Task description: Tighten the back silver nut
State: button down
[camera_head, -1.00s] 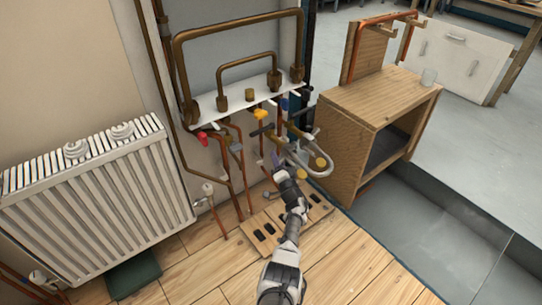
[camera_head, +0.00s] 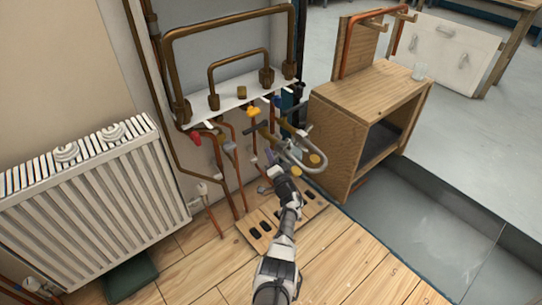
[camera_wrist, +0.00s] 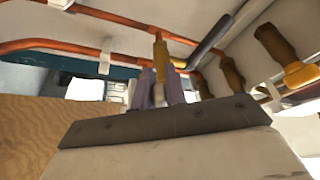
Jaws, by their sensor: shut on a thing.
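My gripper (camera_head: 274,166) is at the pipework below the white shelf, just left of a silver U-shaped pipe (camera_head: 308,168) with yellow round ends. In the wrist view its two purplish fingers (camera_wrist: 158,92) are shut around the lower end of a brass-coloured fitting (camera_wrist: 160,52). The fingers and the dark gripper body hide where they touch. I cannot make out the back silver nut clearly in either view.
The white shelf (camera_head: 231,99) carries brown pipe loops. A yellow valve handle (camera_head: 253,111) and a red one (camera_head: 195,139) hang below it. A wooden cabinet (camera_head: 365,105) stands close on the right, a white radiator (camera_head: 85,205) on the left. The front floor is open.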

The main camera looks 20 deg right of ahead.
jog(key=shift+r, duration=0.15)
jog(key=shift+w+a+r+m+g+p, duration=0.1)
jog(key=shift+r+m+g+p, duration=0.8)
jog(key=shift+m+p, duration=1.55)
jog(key=shift+s+d+r+m+g+p, duration=0.1)
jog(key=shift+r+m+g+p, duration=0.75)
jog(key=shift+m+p, duration=1.65)
jog(key=shift+w+a+r+m+g+p, duration=0.1)
jog(key=shift+r+m+g+p, duration=1.15)
jog(key=shift+p, duration=2.1)
jog(key=shift+f+m+t, duration=0.25)
jog(key=shift+m+t, duration=0.15)
jog(key=c, duration=1.4)
grip_release()
jog(key=shift+c, duration=0.2)
